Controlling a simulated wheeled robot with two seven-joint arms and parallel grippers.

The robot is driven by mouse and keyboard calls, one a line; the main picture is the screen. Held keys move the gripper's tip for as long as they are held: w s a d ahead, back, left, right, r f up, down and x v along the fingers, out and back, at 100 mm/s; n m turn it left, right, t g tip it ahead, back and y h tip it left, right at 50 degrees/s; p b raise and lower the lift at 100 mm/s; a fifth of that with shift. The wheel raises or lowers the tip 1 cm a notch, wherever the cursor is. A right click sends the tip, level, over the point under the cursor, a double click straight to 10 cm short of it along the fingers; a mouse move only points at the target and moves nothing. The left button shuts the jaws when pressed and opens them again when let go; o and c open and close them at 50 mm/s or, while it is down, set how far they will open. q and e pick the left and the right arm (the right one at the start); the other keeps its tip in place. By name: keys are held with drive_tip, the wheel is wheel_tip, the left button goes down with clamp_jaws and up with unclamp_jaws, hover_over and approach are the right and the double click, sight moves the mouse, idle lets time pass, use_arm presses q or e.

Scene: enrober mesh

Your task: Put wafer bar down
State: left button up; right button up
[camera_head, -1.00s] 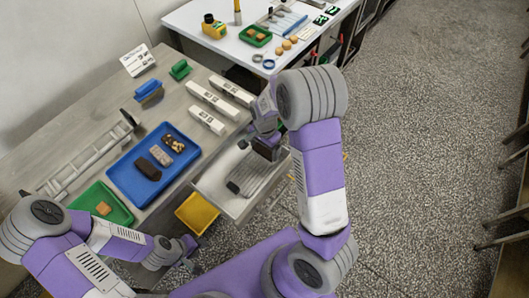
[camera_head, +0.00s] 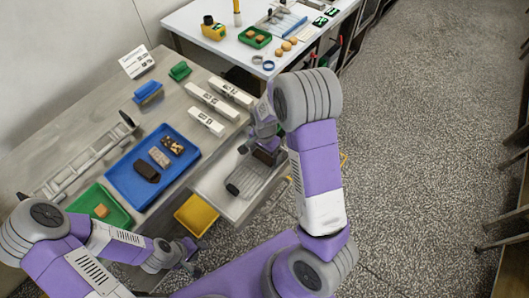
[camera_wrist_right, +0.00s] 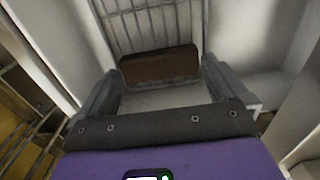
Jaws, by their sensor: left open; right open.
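The brown wafer bar (camera_head: 265,157) lies at the far end of the wire mesh (camera_head: 250,178), over a pale metal tray (camera_head: 216,192). My right gripper (camera_head: 262,146) is open just above the bar. In the right wrist view the wafer bar (camera_wrist_right: 160,65) lies crosswise between and just beyond the open fingers (camera_wrist_right: 155,90), against the mesh bars (camera_wrist_right: 150,25). Whether a finger touches it I cannot tell. My left gripper (camera_head: 190,256) is open and empty, low in front of the table, near the yellow bin.
A blue tray (camera_head: 125,186) holds several bars. A green tray (camera_head: 115,212) holds an orange-brown piece. White boxes (camera_head: 207,121) stand behind the mesh. A yellow bin (camera_head: 196,215) hangs at the table's front.

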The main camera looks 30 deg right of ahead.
sight(265, 155)
wheel_tip(265, 155, up, 12)
drive_tip(key=p, duration=0.3)
drive_tip(key=shift+f, duration=0.2)
